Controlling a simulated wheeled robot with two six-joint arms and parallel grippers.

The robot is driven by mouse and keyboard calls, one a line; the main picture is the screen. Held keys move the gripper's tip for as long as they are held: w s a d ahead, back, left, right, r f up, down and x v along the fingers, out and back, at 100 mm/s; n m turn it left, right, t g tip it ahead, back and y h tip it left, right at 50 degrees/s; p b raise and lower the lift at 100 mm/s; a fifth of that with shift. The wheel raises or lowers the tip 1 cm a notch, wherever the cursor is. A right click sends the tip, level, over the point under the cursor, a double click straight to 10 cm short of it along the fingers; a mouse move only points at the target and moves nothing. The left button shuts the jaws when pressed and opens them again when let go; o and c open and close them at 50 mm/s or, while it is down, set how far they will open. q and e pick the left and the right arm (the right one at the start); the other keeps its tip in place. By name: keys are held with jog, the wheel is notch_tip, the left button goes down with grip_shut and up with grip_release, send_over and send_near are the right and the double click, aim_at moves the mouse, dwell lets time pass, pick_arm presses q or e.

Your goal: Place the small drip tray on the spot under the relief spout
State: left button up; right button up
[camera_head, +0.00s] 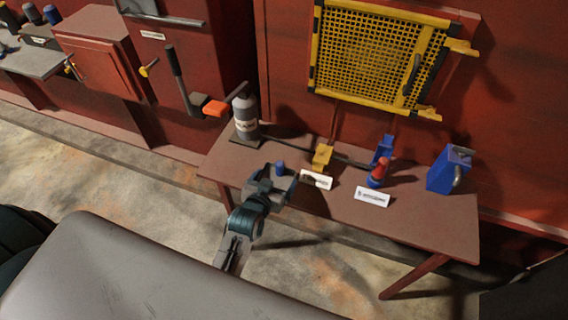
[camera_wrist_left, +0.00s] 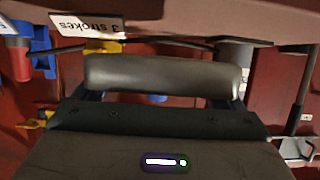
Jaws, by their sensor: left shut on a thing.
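My left gripper (camera_head: 276,180) is over the front edge of the brown table (camera_head: 425,215), left of its middle. It is shut on a dark grey, smooth, rounded piece (camera_wrist_left: 162,76), which spans between the fingers in the left wrist view. I take this piece for the small drip tray, but its full shape is hidden. A small blue part (camera_head: 280,167) shows beside the gripper; I cannot tell what it belongs to. I cannot make out the relief spout or a marked spot under it. My right gripper is not in view.
A grey cylinder (camera_head: 245,118) stands at the table's left end. The right front tabletop is clear.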

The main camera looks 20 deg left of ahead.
pick_arm(q)
jog(key=b, duration=0.5)
send_over(276, 159)
jog(key=s, duration=0.2)
jog(key=shift+w+d+f, duration=0.1)
jog(key=shift+d+f, duration=0.3)
jog(key=shift+f, duration=0.3)
notch_tip(276, 159, down, 4)
jog(key=b, duration=0.4)
jog(key=shift+r, duration=0.4)
jog(key=shift+f, duration=0.2)
jog(key=o, duration=0.8)
